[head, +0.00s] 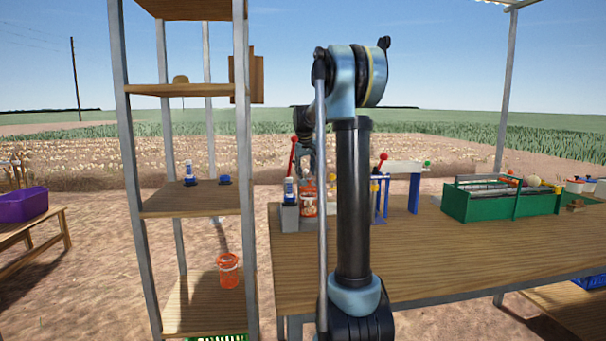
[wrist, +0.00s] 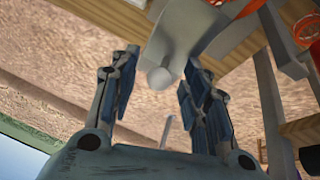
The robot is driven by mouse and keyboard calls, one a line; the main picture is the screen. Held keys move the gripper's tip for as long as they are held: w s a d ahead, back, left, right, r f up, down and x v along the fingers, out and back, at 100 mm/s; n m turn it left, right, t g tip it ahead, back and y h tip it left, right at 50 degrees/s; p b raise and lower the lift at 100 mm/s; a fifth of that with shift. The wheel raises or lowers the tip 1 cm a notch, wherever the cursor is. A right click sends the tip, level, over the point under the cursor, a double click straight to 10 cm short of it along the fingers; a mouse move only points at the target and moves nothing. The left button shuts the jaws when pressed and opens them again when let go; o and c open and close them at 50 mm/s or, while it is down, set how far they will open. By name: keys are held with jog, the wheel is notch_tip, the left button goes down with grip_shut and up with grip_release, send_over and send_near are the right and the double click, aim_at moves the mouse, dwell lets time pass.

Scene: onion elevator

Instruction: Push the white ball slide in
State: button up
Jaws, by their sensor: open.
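In the wrist view, a pale grey-white ball knob (wrist: 159,77) sticks out from a grey block-like body (wrist: 186,30). My gripper (wrist: 159,65) is open, with one blue-padded finger on each side of the knob. The knob lies between the fingers in the picture. I cannot tell how deep it is between them or whether anything touches. In the head view my arm stands in front of the bench, and I cannot make out the gripper's fingertips or the white ball there.
The wooden bench (head: 430,255) holds an orange jar (head: 308,206), a grey holder (head: 289,218), a blue-and-white frame (head: 404,168) with red and green balls, and a green crate (head: 482,208). A shelf rack (head: 185,204) stands left. The bench's front middle is clear.

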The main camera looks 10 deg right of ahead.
jog(key=shift+r, duration=0.15)
jog(key=shift+w+r, duration=0.1)
jog(key=shift+r, duration=2.8)
